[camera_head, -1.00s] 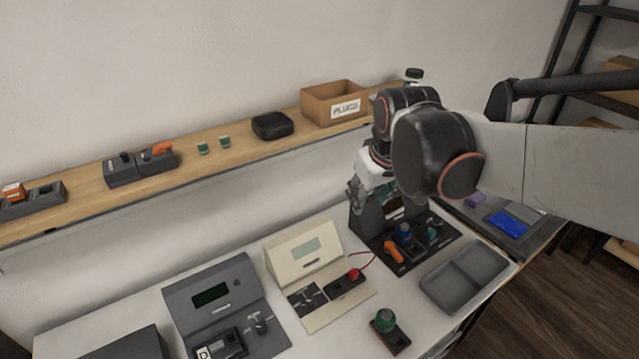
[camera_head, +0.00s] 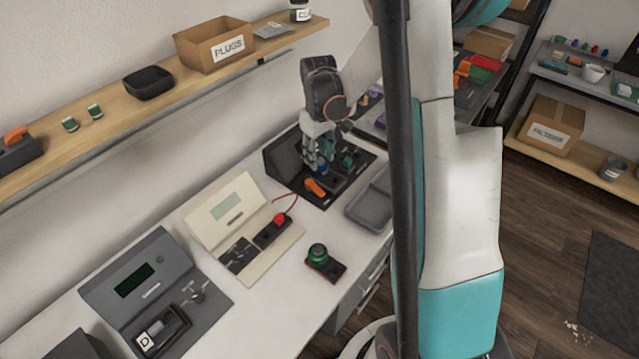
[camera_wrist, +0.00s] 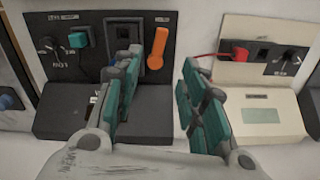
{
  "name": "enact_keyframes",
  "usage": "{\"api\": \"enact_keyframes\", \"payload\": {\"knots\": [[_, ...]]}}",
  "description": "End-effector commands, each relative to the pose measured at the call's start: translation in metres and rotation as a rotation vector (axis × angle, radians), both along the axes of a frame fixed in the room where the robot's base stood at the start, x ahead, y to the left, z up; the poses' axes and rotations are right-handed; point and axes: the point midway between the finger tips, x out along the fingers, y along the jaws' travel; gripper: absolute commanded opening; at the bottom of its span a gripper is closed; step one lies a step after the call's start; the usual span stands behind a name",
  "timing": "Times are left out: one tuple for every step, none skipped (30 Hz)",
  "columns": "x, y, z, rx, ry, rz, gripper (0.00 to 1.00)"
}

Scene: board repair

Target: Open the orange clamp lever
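The orange clamp lever (camera_head: 315,187) sits on the black station (camera_head: 322,201) at the back of the bench. In the wrist view the lever (camera_wrist: 157,48) lies flat along the panel, beside a dark socket with a blue part. My gripper (camera_head: 318,166) is above that station. In the wrist view my gripper (camera_wrist: 160,82) is open, with its teal-padded fingers apart and nothing between them. The lever appears beyond the fingertips, close to the left finger. I cannot tell how far the fingertips are above the panel.
A cream station (camera_head: 240,215) with a red plug and cable stands to the left of the black one. A grey tray (camera_head: 370,207) lies to its right. A block with a green knob (camera_head: 318,255) lies in front. A shelf (camera_head: 185,90) runs along the wall.

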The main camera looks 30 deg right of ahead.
Motion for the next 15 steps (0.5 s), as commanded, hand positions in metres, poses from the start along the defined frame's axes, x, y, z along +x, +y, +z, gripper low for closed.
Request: {"api": "enact_keyframes", "payload": {"knots": [[0.0,0.0,-0.004,0.001,0.002,0.0,0.38],[0.0,0.0,-0.006,0.001,0.002,0.0,0.38],[0.0,0.0,-0.01,0.001,0.002,0.0,0.38],[0.0,0.0,-0.014,0.001,0.002,0.0,0.38],[0.0,0.0,-0.018,0.001,0.001,0.0,0.38],[0.0,0.0,-0.025,0.001,0.001,0.0,0.38],[0.0,0.0,-0.031,0.0,0.001,0.0,0.38],[0.0,0.0,-0.036,0.0,0.001,0.0,0.38],[0.0,0.0,-0.045,0.0,0.001,0.0,0.38],[0.0,0.0,-0.051,0.0,0.001,0.0,0.38],[0.0,0.0,-0.057,0.0,0.001,0.0,0.38],[0.0,0.0,-0.065,0.0,0.001,0.001,0.38],[0.0,0.0,-0.071,0.0,0.001,0.0,0.38],[0.0,0.0,-0.077,0.0,0.0,0.001,0.38],[0.0,0.0,-0.084,0.0,0.0,0.001,0.38]]}}
